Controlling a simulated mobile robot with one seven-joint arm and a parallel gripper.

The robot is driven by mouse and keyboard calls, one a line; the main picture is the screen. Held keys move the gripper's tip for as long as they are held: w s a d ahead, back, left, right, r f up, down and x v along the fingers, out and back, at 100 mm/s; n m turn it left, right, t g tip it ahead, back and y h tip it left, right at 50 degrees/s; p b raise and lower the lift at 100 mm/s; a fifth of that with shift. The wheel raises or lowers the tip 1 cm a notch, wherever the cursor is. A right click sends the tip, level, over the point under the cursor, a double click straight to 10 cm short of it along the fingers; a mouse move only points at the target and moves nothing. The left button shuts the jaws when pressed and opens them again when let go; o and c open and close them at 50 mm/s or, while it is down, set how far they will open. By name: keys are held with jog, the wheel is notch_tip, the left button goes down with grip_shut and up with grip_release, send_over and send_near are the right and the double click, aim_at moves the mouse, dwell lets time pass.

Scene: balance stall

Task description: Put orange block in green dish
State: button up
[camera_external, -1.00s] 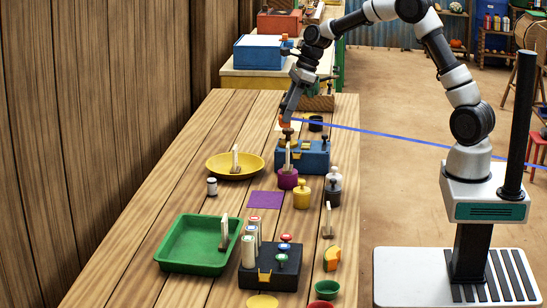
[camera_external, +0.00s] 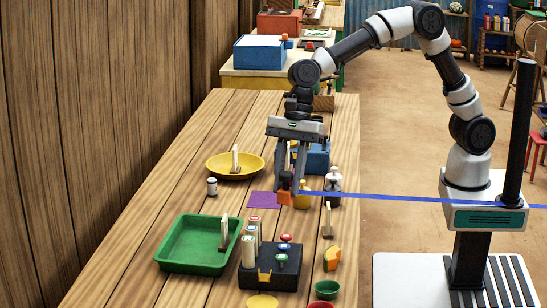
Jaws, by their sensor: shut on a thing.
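The orange block (camera_external: 284,198) is small and sits low between the fingers of my gripper (camera_external: 287,183). My gripper is shut on it and points down above the table, near the purple square. The fingers cover part of the block. The green dish (camera_external: 174,262) is a wide rectangular tray with raised walls, at the left front of the table. It is apart from my gripper, to its lower left. A white upright tag on a small base stands at its right side.
A black box (camera_external: 256,278) with several coloured-top cylinders stands right of the green dish. A yellow dish (camera_external: 214,169), blue box (camera_external: 318,157) and small green bowl (camera_external: 327,289) are also on the wooden table. A purple square (camera_external: 262,199) lies flat left of my gripper.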

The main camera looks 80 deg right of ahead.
jog(key=s+a+n+g, duration=0.1)
jog(key=s+a+n, duration=0.2)
jog(key=s+a, duration=0.9)
jog(key=b, duration=0.2)
send_over(327, 291)
notch_tip(327, 291, down, 11)
jog(key=shift+d+b+x, duration=0.2)
jog(key=shift+x, duration=0.8)
jog(key=shift+d+b+x, duration=0.15)
jog(key=shift+x, duration=0.85)
jog(key=shift+f, duration=0.3)
jog(key=shift+f, duration=0.35)
jog(key=o, duration=1.1)
